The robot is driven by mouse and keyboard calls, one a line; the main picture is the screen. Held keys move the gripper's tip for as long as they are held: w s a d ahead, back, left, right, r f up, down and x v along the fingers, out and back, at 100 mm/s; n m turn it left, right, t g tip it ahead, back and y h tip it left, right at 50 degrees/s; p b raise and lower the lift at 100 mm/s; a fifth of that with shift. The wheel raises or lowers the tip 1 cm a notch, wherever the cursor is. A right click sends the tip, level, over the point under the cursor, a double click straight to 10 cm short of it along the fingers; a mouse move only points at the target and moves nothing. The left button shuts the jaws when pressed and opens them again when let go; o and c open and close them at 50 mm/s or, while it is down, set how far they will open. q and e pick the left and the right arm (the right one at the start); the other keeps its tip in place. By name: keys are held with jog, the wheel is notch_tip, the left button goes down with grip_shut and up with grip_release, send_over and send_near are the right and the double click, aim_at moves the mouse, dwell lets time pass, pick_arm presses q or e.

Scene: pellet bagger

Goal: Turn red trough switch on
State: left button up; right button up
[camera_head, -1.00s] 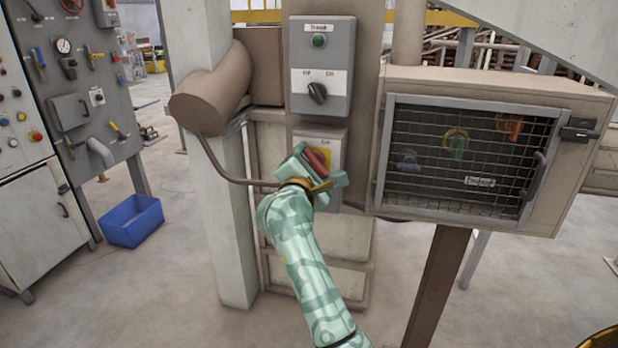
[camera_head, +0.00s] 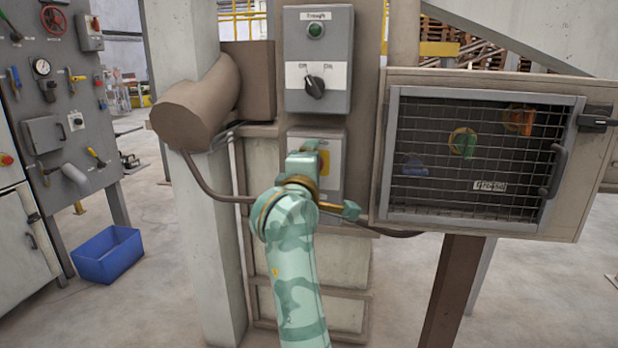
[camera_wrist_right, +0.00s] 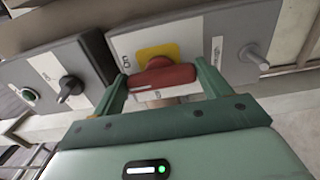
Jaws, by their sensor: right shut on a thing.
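The red switch handle (camera_wrist_right: 160,77) sits on a yellow plate (camera_wrist_right: 157,52) on a grey box, with a sideways "On" label beside it in the right wrist view. My right gripper (camera_wrist_right: 164,88) is shut on this red handle, one finger at each end of it. In the head view my right gripper (camera_head: 325,180) covers the handle, and only part of the yellow plate (camera_head: 326,162) shows. The upper grey box (camera_head: 318,60) is labelled "Trough" and has a green button (camera_head: 316,30) and a black knob (camera_head: 314,86). My left gripper is not in view.
A mesh-fronted cabinet (camera_head: 394,150) stands close on the right, with coloured valves behind the mesh. A brown pipe (camera_head: 195,105) and a pale post (camera_head: 210,240) are on the left. A blue bin (camera_head: 106,256) is on the floor.

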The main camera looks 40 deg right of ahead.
jog(key=shift+f, duration=0.15)
dwell(0.3)
jog(key=o, duration=1)
